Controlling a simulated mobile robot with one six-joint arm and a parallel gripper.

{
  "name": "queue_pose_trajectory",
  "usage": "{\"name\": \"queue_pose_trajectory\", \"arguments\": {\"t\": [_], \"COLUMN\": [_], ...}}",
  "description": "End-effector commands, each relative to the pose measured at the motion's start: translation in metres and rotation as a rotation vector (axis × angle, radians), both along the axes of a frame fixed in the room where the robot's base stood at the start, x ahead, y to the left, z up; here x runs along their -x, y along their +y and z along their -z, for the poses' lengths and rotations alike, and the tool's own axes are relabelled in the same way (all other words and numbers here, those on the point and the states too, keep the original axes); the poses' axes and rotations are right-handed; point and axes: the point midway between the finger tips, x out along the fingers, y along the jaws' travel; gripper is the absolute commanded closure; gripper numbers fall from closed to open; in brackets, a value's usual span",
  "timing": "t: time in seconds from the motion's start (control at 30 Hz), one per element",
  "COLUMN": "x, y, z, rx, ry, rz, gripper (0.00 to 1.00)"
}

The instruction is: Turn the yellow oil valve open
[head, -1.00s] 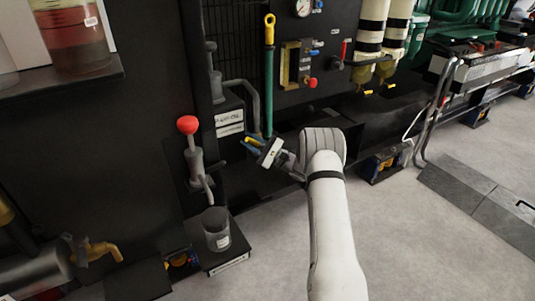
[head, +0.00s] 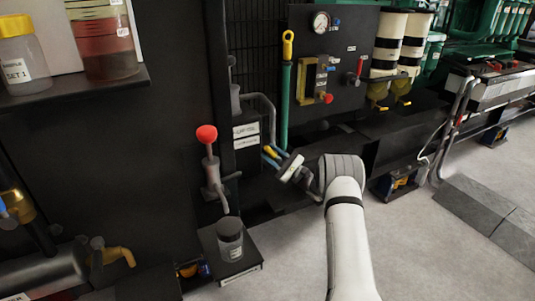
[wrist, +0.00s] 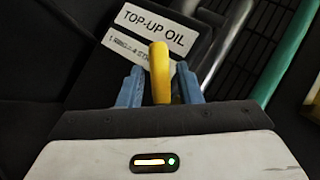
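The yellow valve lever (wrist: 160,72) stands upright in the wrist view, in front of a white "TOP-UP OIL" label (wrist: 155,30). My gripper (wrist: 158,88) has blue fingers, one on each side of the lever. The lever looks close to the right finger, with a narrow gap on the left, so the fingers appear open around it. In the head view my gripper (head: 274,153) is low in front of the labelled box (head: 246,132), with a bit of yellow at its fingertips. The valve's body is hidden.
A red-knobbed hand pump (head: 212,165) and a jar (head: 230,240) stand left of my gripper. A green tube with a yellow ring (head: 287,60) rises just behind. A gauge panel (head: 340,60) is above right.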

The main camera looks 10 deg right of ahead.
Motion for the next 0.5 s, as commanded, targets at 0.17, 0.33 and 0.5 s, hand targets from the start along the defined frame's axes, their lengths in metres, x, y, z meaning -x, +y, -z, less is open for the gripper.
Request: {"name": "queue_pose_trajectory", "arguments": {"t": [0.17,0.33,0.5], "x": [0.000,0.000,0.006], "y": [0.004,0.005,-0.006], "z": [-0.004,-0.005,0.001], "rx": [0.001,0.001,0.000], "ry": [-0.007,-0.009,-0.006], "rz": [-0.006,-0.008,-0.005], "gripper": [0.58,0.58,0.58]}}
